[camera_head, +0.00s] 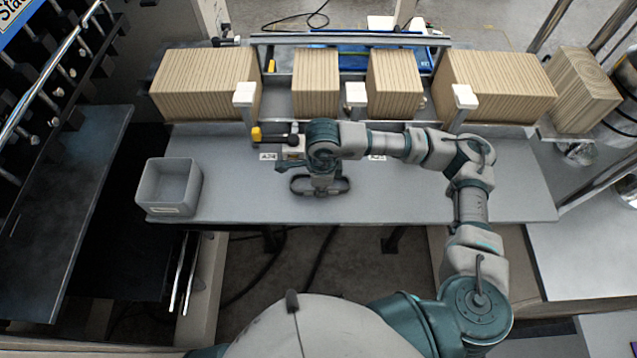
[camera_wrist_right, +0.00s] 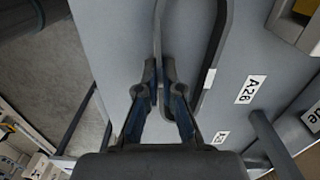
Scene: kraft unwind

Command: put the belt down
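The belt (camera_head: 342,187) is a dark grey closed loop, low over the grey table (camera_head: 430,195) near its front edge. It also shows in the right wrist view (camera_wrist_right: 215,50) as a long loop with a small white mark. My right gripper (camera_head: 321,181) points down at the belt. In the right wrist view its fingertips (camera_wrist_right: 158,72) are close together around one strand of the belt, near a rounded end. I cannot tell whether the belt touches the table. My left gripper is out of view.
A grey open bin (camera_head: 170,187) stands on the table at the left. Large brown striped rolls (camera_head: 210,82) line the back behind white-topped posts (camera_head: 356,95). A yellow-and-black part (camera_head: 262,135) sits just behind my gripper. The table's right side is clear.

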